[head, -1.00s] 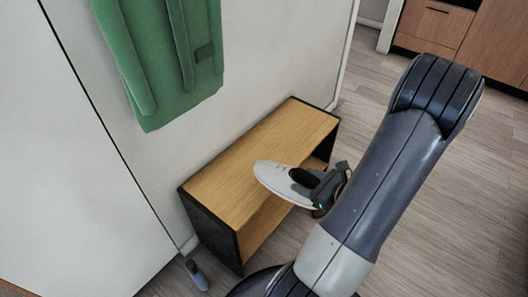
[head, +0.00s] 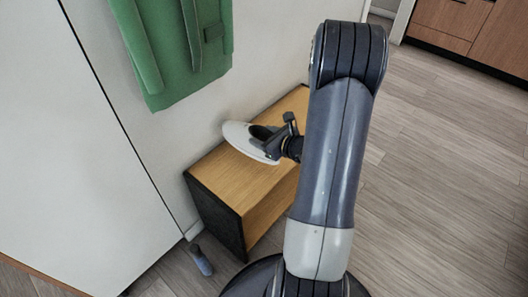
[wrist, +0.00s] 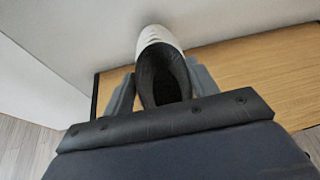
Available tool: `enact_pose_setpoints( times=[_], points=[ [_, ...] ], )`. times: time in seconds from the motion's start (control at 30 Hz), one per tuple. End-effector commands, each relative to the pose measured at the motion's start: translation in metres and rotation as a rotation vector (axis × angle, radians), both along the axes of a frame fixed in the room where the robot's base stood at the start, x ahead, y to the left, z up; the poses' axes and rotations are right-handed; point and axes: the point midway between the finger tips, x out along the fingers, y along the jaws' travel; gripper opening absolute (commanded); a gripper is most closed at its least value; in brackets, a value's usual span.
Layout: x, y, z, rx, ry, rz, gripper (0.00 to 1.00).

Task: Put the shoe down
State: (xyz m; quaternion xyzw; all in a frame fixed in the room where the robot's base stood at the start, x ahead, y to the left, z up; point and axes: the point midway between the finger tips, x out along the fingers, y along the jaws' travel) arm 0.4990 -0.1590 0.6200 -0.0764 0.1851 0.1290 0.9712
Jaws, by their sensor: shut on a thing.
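The shoe (head: 240,138) is white with a dark inside. My gripper (head: 271,143) is shut on it at the open heel end, and its toe points left toward the wall. The shoe appears over the wooden top of a low bench (head: 228,180); I cannot tell if it touches. In the wrist view the shoe (wrist: 158,40) sits between the two grey fingers of my gripper (wrist: 160,85), toe pointing up toward the wall. My arm hides the bench's right part.
A green bag or garment (head: 185,50) hangs on the wall above the bench. A small grey-blue object (head: 201,262) is on the floor left of the bench. The visible bench top is bare. Floor is clear to the right, before wooden cabinets (head: 450,25).

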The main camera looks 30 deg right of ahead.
Motion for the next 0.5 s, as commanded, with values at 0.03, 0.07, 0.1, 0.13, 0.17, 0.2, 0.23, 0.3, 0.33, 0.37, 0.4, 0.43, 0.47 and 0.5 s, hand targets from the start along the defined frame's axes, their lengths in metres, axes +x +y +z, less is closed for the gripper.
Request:
enact_pose_setpoints(
  times=[0.03,0.07,0.1,0.13,0.17,0.2,0.23,0.3,0.33,0.37,0.4,0.43,0.47,0.5],
  points=[
    [-0.002,0.000,-0.016,0.004,0.004,0.000,0.09],
    [-0.002,-0.001,-0.021,0.005,0.004,-0.002,0.09],
    [-0.002,-0.001,-0.025,0.003,0.003,-0.001,0.09],
    [-0.002,-0.001,-0.027,0.003,0.003,-0.002,0.09],
    [-0.002,-0.001,-0.029,0.002,0.002,-0.001,0.09],
    [-0.002,-0.001,-0.031,0.002,0.002,-0.001,0.09],
    [-0.002,-0.001,-0.032,0.002,0.000,-0.002,0.09],
    [-0.002,-0.001,-0.036,0.001,0.001,-0.002,0.09],
    [-0.002,-0.001,-0.040,0.002,0.001,-0.001,0.09],
    [-0.003,-0.001,-0.044,0.001,0.002,-0.001,0.09],
    [-0.003,-0.001,-0.050,0.002,0.003,0.000,0.09],
    [-0.003,-0.001,-0.055,0.002,0.003,0.000,0.09],
    [-0.003,-0.001,-0.061,0.002,0.003,0.000,0.09],
    [-0.003,-0.001,-0.066,0.002,0.002,-0.001,0.09]
  ],
)
